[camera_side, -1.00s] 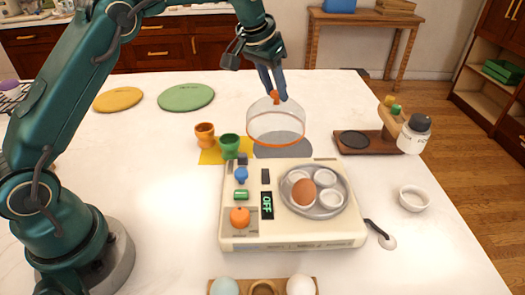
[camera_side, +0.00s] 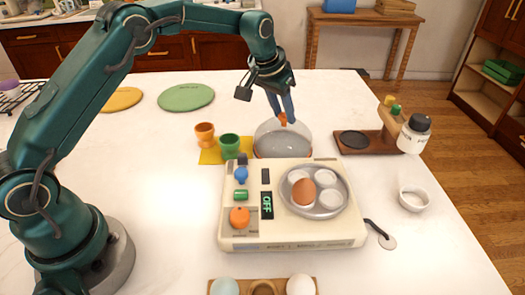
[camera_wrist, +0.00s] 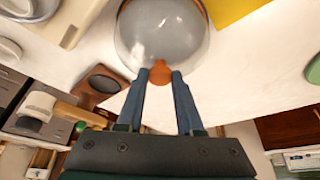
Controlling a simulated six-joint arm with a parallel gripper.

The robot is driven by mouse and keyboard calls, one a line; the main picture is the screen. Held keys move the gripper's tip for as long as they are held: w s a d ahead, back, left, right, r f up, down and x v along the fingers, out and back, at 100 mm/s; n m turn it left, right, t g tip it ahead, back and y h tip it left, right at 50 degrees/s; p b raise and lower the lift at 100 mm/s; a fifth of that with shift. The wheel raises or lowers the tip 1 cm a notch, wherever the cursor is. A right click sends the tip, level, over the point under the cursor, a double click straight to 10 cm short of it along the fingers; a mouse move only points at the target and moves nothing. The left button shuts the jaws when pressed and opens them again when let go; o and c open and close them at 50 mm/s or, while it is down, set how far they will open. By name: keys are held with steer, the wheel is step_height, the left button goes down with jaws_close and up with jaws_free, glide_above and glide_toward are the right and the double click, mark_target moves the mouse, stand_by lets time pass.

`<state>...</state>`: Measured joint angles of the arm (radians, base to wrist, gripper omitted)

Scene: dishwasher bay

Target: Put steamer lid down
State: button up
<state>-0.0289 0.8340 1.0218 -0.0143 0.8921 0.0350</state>
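The steamer lid (camera_side: 283,137) is a clear dome with an orange rim and an orange knob. It is level at the grey round mat behind the egg steamer (camera_side: 240,235); I cannot tell whether its rim fully touches the mat. My gripper (camera_side: 283,112) points down from above with its blue fingers on either side of the knob. In the wrist view, the fingertips of my gripper (camera_wrist: 160,76) close on the knob, and the lid (camera_wrist: 162,30) covers most of the grey mat. The steamer is open, with a brown egg (camera_side: 303,191) in its tray and its display reading OFF.
Orange (camera_side: 205,135) and green (camera_side: 229,146) egg cups stand on a yellow mat left of the lid. A wooden stand with a dark pad (camera_side: 355,139) and a white shaker (camera_side: 414,134) are to the right. A small white bowl (camera_side: 414,199) is at the right.

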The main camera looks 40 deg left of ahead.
steer(key=o, duration=0.4)
steer(key=shift+o, duration=0.2)
steer(key=shift+r, duration=0.1)
steer(key=shift+r, duration=0.3)
steer(key=s+f+v, duration=0.1)
steer(key=s+v, duration=0.3)
steer(key=v, duration=1.2)
steer(key=s+f, duration=0.3)
steer(key=s, duration=0.7)
steer(key=s+d+f+t, duration=0.1)
steer(key=s+f, duration=0.3)
steer(key=s, duration=0.5)
steer(key=shift+s, duration=0.4)
